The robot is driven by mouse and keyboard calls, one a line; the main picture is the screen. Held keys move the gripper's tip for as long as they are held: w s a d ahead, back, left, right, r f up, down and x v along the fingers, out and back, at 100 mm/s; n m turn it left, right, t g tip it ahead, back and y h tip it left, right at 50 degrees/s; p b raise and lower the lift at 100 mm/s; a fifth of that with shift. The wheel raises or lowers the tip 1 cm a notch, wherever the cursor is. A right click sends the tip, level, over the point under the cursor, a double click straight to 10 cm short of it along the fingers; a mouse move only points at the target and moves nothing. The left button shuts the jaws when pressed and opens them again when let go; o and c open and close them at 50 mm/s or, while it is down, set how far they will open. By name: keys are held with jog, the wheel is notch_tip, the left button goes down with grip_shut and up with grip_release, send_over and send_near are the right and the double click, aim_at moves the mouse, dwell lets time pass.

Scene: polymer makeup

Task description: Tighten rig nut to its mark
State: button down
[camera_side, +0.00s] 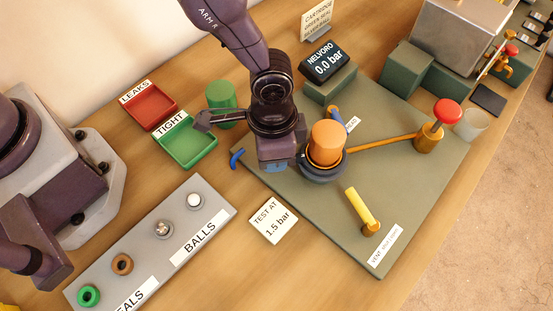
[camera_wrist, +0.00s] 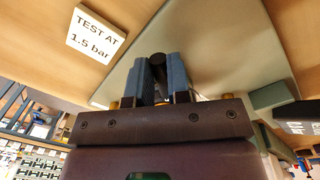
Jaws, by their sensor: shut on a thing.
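The rig nut (camera_side: 322,174) looks like the dark ring around the base of the upright orange cylinder (camera_side: 327,142) on the green rig plate (camera_side: 420,190). My gripper (camera_side: 300,163) is low over the plate at the left side of this ring. In the wrist view its two blue fingers (camera_wrist: 158,66) are closed on a dark rounded piece (camera_wrist: 157,59), which looks like part of the nut. The mark on the nut cannot be made out; my gripper hides part of the ring. The display (camera_side: 325,63) reads 0.0 bar.
A yellow vent handle (camera_side: 357,206) and a red-knobbed pump with a long orange bar (camera_side: 385,143) stand right of the nut. A "TEST AT 1.5 bar" card (camera_side: 273,221) lies in front. Red (camera_side: 151,107) and green (camera_side: 188,147) trays and a seals-and-balls strip (camera_side: 140,262) are left.

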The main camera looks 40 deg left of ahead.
jog(key=c, duration=1.1)
grip_release()
jog(key=r, duration=1.3)
jog(key=shift+w+a, duration=0.35)
jog(key=shift+a, duration=0.05)
jog(key=s+a+r+n+t, duration=0.2)
jog(key=a+r, duration=0.3)
jog(key=a, duration=0.3)
jog(key=s+a+r+n+t, duration=0.2)
jog(key=s+a+r, duration=0.3)
jog(key=a, duration=0.4)
jog(key=s+a+r+n+t, duration=0.2)
jog(key=s+a+r+n, duration=0.1)
jog(key=a+r, duration=0.4)
jog(key=shift+s+a+r+n+y, duration=0.1)
jog(key=shift+s+a+n+y, duration=0.1)
jog(key=shift+a, duration=0.3)
jog(key=shift+s+a+n+y, duration=0.1)
jog(key=shift+a+n, duration=0.1)
jog(key=shift+a, duration=0.25)
